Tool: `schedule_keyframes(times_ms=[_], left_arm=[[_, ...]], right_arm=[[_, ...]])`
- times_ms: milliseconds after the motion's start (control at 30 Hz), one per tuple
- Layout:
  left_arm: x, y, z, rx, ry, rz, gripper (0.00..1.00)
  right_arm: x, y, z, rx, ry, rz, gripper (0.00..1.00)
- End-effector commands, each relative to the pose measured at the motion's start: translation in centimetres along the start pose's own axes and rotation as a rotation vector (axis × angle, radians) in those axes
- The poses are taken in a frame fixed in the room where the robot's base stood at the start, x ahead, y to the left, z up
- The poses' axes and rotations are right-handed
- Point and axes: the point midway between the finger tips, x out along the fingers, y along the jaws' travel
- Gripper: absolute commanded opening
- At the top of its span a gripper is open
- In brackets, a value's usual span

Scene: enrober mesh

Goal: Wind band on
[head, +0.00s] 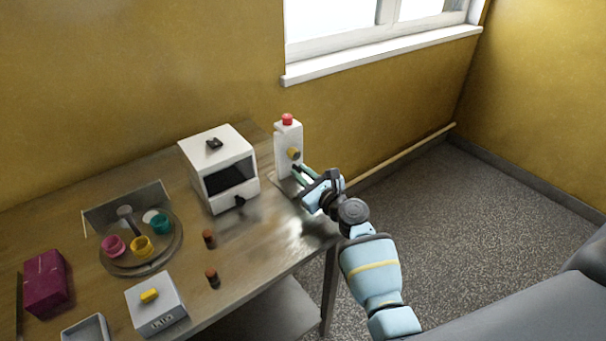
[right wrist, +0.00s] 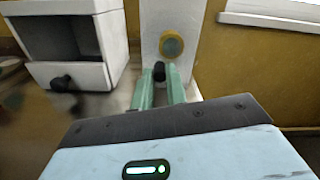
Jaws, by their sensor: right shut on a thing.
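A white upright unit (head: 283,152) stands at the right end of the table, with a red cap (head: 287,119) on top. A round yellow hub (head: 293,153) with a grey centre is on its front; it also shows in the right wrist view (right wrist: 172,45). My right gripper (head: 296,169) is at the unit's front, just below the hub. In the right wrist view its green fingers (right wrist: 159,80) are shut on a small black knob (right wrist: 159,71). How the knob joins the unit is hidden. I cannot make out a separate band. My left gripper is out of view.
A white cabinet (head: 205,152) with a dark opening and black-knobbed drawer stands left of the unit. Further left are a round tray (head: 122,266) with coloured cups, a white box (head: 160,318) with a yellow knob, two brown cylinders (head: 208,238) and a magenta box (head: 46,282).

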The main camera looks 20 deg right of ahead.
Motion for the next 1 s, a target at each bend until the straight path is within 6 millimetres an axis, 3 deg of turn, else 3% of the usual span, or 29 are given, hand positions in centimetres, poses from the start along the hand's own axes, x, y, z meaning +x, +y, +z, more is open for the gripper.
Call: schedule_keyframes(times_ms=[200, 233, 367, 733, 1000], left_arm=[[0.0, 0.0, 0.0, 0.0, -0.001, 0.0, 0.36], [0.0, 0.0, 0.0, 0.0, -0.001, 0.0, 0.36], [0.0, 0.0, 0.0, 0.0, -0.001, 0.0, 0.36], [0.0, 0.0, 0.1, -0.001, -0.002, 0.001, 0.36], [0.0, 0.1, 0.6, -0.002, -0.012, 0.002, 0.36]], right_arm=[[0.0, 0.1, 0.0, 0.0, 0.001, 0.001, 0.0], [0.0, 0.0, 0.0, 0.0, 0.001, 0.001, 0.18], [0.0, 0.0, 0.0, -0.001, 0.001, 0.001, 0.35], [-0.3, 0.0, -0.1, -0.002, 0.0, 0.0, 0.36], [-3.0, 0.1, -0.2, -0.003, 0.003, 0.0, 0.36]])
